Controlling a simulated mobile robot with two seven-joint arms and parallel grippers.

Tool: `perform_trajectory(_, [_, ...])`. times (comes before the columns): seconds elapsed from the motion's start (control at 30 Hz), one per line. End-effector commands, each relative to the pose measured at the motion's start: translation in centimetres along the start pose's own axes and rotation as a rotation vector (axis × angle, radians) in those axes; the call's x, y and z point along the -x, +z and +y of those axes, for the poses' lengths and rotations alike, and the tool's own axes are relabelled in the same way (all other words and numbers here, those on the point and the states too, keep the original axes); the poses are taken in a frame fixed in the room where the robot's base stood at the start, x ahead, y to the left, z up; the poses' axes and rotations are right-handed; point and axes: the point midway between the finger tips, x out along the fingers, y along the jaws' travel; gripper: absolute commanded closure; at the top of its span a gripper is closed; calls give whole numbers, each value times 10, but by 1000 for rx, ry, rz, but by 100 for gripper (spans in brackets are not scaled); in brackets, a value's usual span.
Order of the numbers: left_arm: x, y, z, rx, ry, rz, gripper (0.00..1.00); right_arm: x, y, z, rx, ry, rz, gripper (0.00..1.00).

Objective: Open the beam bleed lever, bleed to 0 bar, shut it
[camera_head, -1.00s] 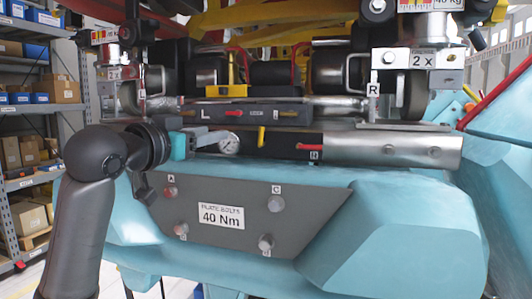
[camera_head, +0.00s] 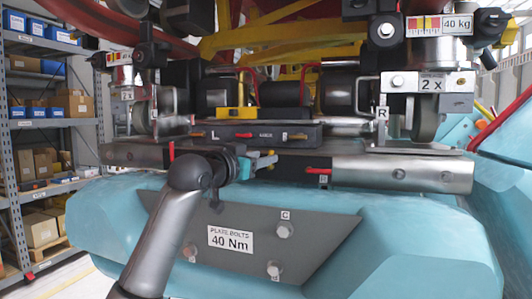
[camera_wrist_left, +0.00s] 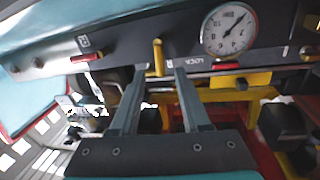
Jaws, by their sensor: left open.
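A yellow lever (camera_wrist_left: 158,57) stands out from the dark front face of the beam, beside a round white pressure gauge (camera_wrist_left: 229,29) in the left wrist view. The gauge needle shows, but its value is too small to read surely. In the head view only a bit of the yellow lever (camera_head: 270,153) shows, and the gauge is hidden behind my wrist. My left gripper (camera_head: 264,162) is open in front of the beam. In the left wrist view its two fingers (camera_wrist_left: 160,72) point at the lever from either side; I cannot tell whether they touch it.
A red lever (camera_head: 318,170) sits on the beam to the right, another (camera_head: 171,150) to the left. A dark lock bar (camera_head: 262,133) with small coloured handles runs just above. Below is a grey bolt plate marked 40 Nm (camera_head: 312,236). Shelving (camera_head: 45,110) stands at left.

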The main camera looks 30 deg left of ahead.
Motion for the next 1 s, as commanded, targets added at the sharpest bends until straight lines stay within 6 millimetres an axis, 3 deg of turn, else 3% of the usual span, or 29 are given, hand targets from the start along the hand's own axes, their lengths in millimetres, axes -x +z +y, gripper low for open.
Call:
perform_trajectory(0.23, [-22,-1,0,2,0,1,53,5,0,0,0,0,0,100])
perform_trajectory(0.63, [-26,0,0,0,0,0,55,6,-1,0,0,0,0,100])
perform_trajectory(1.0, [-26,0,0,0,0,0,96,6,-1,0,0,0,1,100])
